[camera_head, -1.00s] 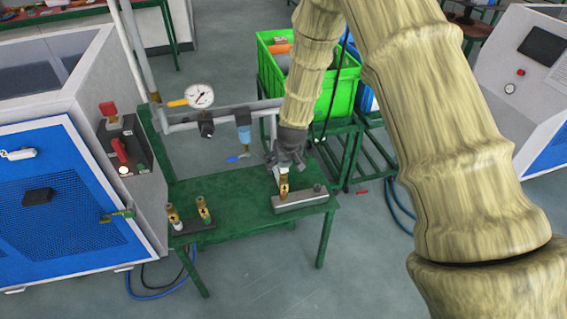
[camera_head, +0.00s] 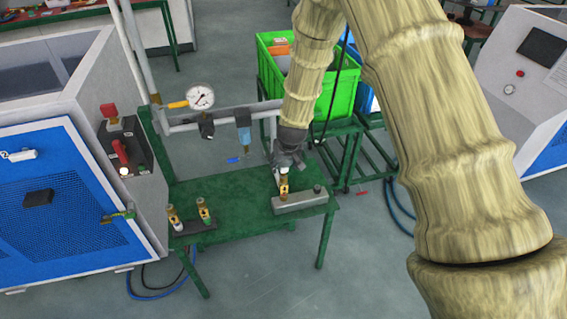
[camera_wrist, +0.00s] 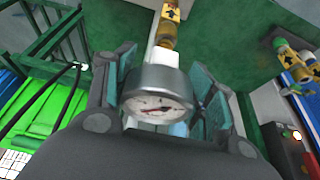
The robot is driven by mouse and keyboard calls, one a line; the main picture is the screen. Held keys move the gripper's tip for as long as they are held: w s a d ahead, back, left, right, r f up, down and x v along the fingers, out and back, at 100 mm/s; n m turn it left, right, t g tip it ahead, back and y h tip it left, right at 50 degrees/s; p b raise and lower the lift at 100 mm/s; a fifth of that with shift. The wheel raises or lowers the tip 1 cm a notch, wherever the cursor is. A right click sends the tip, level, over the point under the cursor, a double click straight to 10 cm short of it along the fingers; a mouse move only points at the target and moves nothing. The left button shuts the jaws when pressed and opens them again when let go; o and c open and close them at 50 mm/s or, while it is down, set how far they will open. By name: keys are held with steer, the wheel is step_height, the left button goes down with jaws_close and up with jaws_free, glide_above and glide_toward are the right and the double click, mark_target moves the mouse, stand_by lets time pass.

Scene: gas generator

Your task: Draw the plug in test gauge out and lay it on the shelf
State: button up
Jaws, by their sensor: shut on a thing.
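My gripper (camera_head: 288,160) is shut on a round pressure gauge (camera_wrist: 157,100) with a white dial, which sits between the two finger pads in the wrist view. A white stem (camera_wrist: 163,62) runs from the gauge toward a brass fitting (camera_wrist: 168,30) with a yellow arrow label. In the head view this fitting (camera_head: 283,187) stands upright in a grey block on the green shelf (camera_head: 238,205), and a white piece shows between it and my gripper. I cannot tell whether the stem is still inside the fitting. The gauge itself is hidden by my gripper in the head view.
Two more labelled brass fittings (camera_head: 204,209) stand on a dark base at the shelf's left. Another gauge (camera_head: 200,97) is on the pipe behind, with a blue filter (camera_head: 243,120) beside it. A green crate (camera_head: 342,85) stands behind. The shelf's middle is clear.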

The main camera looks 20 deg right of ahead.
steer(key=shift+r+p, duration=1.4)
steer(key=shift+r, duration=0.8)
steer(key=shift+r+p, duration=0.9)
steer(key=shift+r, duration=0.5)
